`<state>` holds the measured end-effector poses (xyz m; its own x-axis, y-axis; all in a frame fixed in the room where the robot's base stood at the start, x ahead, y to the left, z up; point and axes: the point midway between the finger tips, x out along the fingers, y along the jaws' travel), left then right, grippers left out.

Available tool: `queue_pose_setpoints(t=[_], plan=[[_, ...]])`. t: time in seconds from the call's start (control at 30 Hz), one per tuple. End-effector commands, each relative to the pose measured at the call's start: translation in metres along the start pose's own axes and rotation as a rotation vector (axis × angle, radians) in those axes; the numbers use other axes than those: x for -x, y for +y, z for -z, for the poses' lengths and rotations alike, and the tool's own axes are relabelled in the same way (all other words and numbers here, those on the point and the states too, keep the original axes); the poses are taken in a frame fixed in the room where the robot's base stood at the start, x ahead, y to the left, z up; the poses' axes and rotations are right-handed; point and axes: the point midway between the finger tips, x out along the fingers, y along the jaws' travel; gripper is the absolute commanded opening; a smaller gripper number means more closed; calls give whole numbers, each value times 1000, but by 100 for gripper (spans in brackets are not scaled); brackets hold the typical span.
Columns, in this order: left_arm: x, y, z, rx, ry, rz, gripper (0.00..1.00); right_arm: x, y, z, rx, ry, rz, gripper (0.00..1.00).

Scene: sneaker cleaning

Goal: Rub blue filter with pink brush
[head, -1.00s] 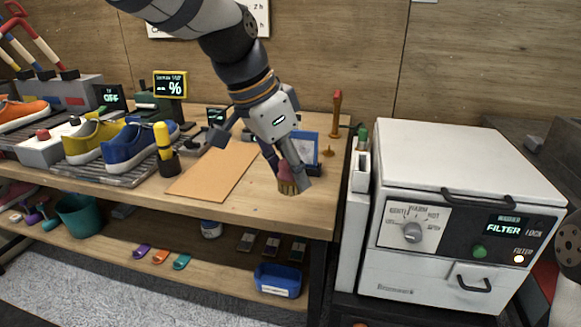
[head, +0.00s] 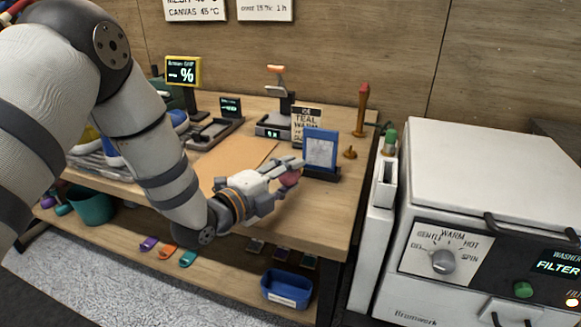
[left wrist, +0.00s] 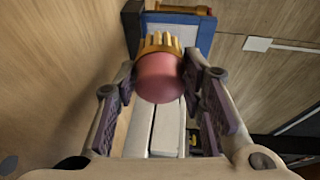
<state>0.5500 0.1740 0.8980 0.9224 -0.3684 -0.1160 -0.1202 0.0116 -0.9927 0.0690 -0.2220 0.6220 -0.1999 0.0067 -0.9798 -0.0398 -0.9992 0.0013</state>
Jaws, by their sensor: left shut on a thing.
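The blue filter (head: 320,150), a blue frame with a pale panel, stands upright in a dark holder near the right end of the bench. Its blue edge also shows at the top of the left wrist view (left wrist: 207,34). My left gripper (head: 291,169) is shut on the pink brush (head: 290,179), just left of the filter. In the left wrist view the brush's round pink body (left wrist: 159,79) sits between the fingers. Its tan bristles point away from me towards the blue frame. I cannot tell whether they touch it. My right gripper is out of view.
A small sign (head: 306,124) stands behind the filter, and a red-topped wooden post (head: 362,108) is to its right. A tan mat (head: 245,158) lies to the left. The white washer (head: 490,190) is beyond the bench's right end. A blue bin (head: 286,288) is on the lower shelf.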

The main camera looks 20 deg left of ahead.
Motion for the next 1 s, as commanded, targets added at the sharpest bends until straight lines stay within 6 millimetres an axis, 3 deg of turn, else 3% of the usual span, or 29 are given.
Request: queue_pose_setpoints(t=[0.2,0.6,1.0], plan=[[16,-4,9,-46,50,108,15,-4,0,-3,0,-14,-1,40],[-28,-6,-7,-46,51,109,15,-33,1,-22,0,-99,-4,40],[-37,-14,-10,-47,50,115,15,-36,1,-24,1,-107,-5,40]])
